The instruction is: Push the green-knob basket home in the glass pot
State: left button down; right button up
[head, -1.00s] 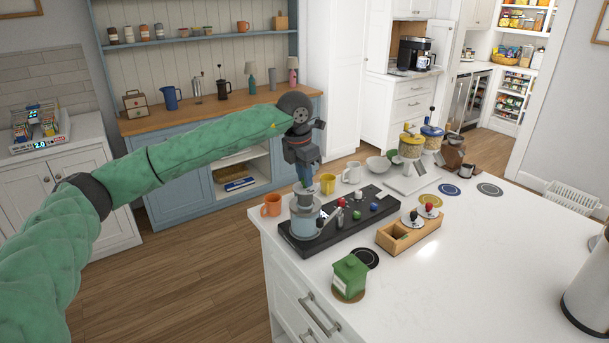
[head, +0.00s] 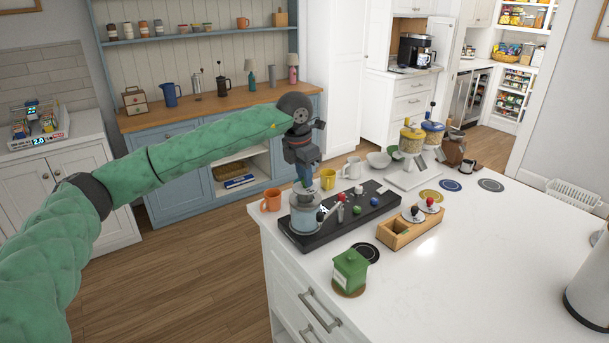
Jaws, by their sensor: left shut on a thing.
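The glass pot (head: 305,219) stands at the left end of a long black base (head: 345,222) on the white island. The metal basket (head: 305,197) is mostly sunk in the pot's mouth, with its rim showing at the top. My left gripper (head: 304,184) points down right over the pot and is shut on the basket's top; the fingers hide the knob, so its colour cannot be told. How far the basket is seated is too small to tell. My right gripper is not in view.
An orange mug (head: 271,200) and a yellow mug (head: 327,179) stand close to the pot. A wooden box (head: 408,231) with knobbed lids and a green canister (head: 350,270) are nearer.

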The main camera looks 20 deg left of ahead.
pick_arm(q)
jog(key=shift+f+b, duration=1.45)
jog(key=shift+f, duration=0.2)
dwell(1.5)
jog(key=c, duration=1.2)
grip_release()
jog(key=shift+r, duration=0.15)
jog(key=r, duration=0.2)
jog(key=r+b, duration=0.1)
jog(key=r, duration=0.1)
jog(key=r+b, duration=0.1)
jog(key=r, duration=0.1)
jog(key=shift+s+a+r, duration=0.2)
jog(key=shift+s+a, duration=0.1)
jog(key=shift+s, duration=0.05)
jog(key=shift+s+a+r, duration=0.1)
jog(key=shift+r, duration=0.45)
jog(key=shift+f, duration=0.1)
